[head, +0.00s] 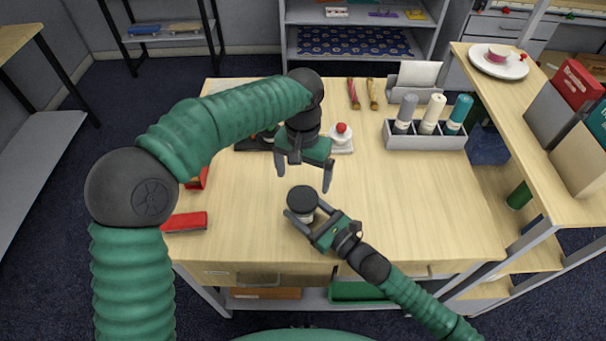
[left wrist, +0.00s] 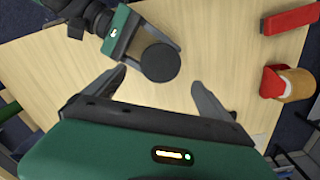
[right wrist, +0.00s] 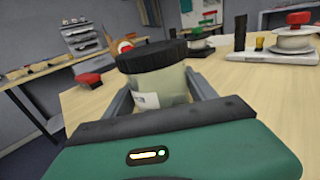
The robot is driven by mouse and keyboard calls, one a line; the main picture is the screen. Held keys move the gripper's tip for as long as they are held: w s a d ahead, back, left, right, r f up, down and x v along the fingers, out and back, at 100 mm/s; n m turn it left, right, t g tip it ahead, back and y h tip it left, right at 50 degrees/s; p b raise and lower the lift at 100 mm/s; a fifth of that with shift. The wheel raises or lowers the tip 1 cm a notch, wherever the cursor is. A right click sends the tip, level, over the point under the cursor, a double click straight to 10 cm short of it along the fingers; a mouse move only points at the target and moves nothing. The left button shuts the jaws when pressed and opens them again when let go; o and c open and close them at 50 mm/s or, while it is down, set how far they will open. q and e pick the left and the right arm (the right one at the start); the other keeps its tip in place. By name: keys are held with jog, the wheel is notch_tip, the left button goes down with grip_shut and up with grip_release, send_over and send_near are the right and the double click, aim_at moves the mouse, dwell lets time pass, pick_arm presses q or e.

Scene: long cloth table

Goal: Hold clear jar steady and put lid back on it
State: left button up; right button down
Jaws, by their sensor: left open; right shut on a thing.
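The clear jar (right wrist: 160,92) stands upright on the table, with pale contents and a white label in the right wrist view. The black lid (right wrist: 152,56) sits on its top; whether it is screwed tight I cannot tell. In the head view the dark lid (head: 302,197) hides most of the jar. My right gripper (head: 308,217) is shut on the jar, one finger on each side. My left gripper (head: 304,180) is open and empty above the jar, pointing down. In the left wrist view the round lid (left wrist: 160,62) lies between its spread fingertips.
A grey rack (head: 425,142) with bottles stands at the right. A white item with a red knob (head: 341,138) is behind my left gripper. A red block (head: 185,222) lies near the left edge. The table's right front is clear.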

aim_at(303, 197)
pick_arm(q)
jog(key=shift+r, duration=0.1)
notch_tip(303, 197, down, 8)
jog(key=shift+f, duration=0.1)
dwell(0.6)
jog(key=c, duration=1.5)
jog(key=shift+o, duration=0.2)
jog(key=shift+m, duration=0.3)
jog(key=o, duration=1.6)
